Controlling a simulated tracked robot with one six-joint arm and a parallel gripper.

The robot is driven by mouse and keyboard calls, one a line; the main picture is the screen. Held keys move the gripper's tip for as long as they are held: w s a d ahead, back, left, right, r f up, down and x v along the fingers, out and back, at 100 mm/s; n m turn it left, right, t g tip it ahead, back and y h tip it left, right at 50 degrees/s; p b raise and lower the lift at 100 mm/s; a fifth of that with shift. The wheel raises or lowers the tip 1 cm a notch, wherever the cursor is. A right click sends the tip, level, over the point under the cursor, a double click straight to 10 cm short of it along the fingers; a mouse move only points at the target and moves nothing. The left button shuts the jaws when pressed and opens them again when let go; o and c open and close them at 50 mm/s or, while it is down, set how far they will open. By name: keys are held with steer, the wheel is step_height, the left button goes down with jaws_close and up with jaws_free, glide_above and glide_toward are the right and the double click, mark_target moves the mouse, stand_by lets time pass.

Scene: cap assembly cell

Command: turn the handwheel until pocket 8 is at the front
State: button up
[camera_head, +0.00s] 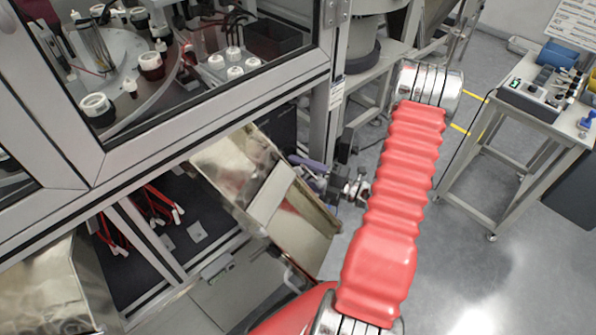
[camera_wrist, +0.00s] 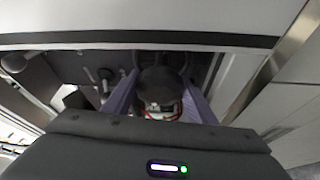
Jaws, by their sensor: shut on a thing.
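My gripper (camera_head: 303,164) has purple fingers and reaches in under the machine's lower frame, at the middle of the head view. In the wrist view my gripper (camera_wrist: 160,82) has one finger on each side of a dark rounded knob (camera_wrist: 160,90) and is shut on it. A white and reddish part shows just below the knob. I cannot tell how the knob joins the handwheel; no full wheel rim shows. A round grey indexing table (camera_head: 135,75) with white-ringed pockets stands behind the machine's window at upper left. No pocket numbers are readable.
A thick metal frame beam (camera_head: 200,120) runs above my gripper. A shiny metal chute (camera_head: 285,205) slopes close to its left and below. A control-box table (camera_head: 545,110) stands at the right. Grey floor (camera_head: 500,265) lies open at lower right.

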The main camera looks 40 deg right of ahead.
steer(key=shift+f, duration=0.1)
steer(key=shift+c, duration=0.4)
steer(key=n+g, duration=0.1)
steer(key=n, duration=0.2)
steer(key=shift+h, duration=0.3)
steer(key=shift+s+a+n+g+h, duration=0.1)
steer(key=shift+n+g+h, duration=0.4)
steer(key=shift+n, duration=1)
steer(key=shift+f, duration=0.1)
steer(key=o, duration=0.8)
steer(key=shift+s+d+r, duration=0.25)
steer(key=shift+s+d, duration=0.15)
steer(key=v, duration=1.2)
steer(key=shift+s, duration=0.35)
